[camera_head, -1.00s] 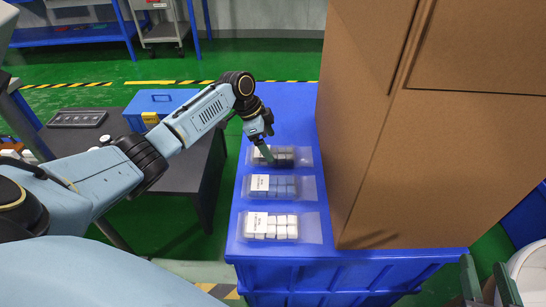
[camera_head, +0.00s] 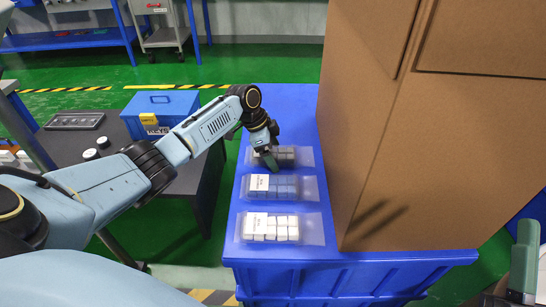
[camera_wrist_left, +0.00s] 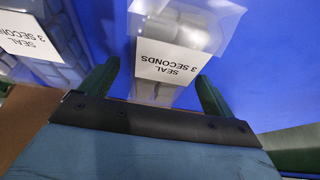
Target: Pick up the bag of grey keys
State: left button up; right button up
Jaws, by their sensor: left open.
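The bag of grey keys (camera_head: 290,155) is a clear pouch with a white label, lying flat as the farthest of three bags on the blue table. My left gripper (camera_head: 270,160) is above its left, labelled end and hides part of it. In the left wrist view, the grey keys bag (camera_wrist_left: 185,30) lies between and beyond the fingertips of my left gripper (camera_wrist_left: 158,75), which are spread apart with nothing held. The label reads "SEAL 3 SECONDS". My right gripper (camera_head: 524,258) shows only partly at the right edge; its opening cannot be made out.
A bag of blue-grey keys (camera_head: 285,187) and a bag of white keys (camera_head: 275,228) lie nearer on the blue table (camera_head: 300,100). A tall cardboard box (camera_head: 400,150) closes off the right side.

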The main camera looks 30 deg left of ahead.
pick_arm(q)
jog(key=c, duration=1.2)
jog(key=shift+o, duration=0.2)
jog(key=shift+r, duration=0.15)
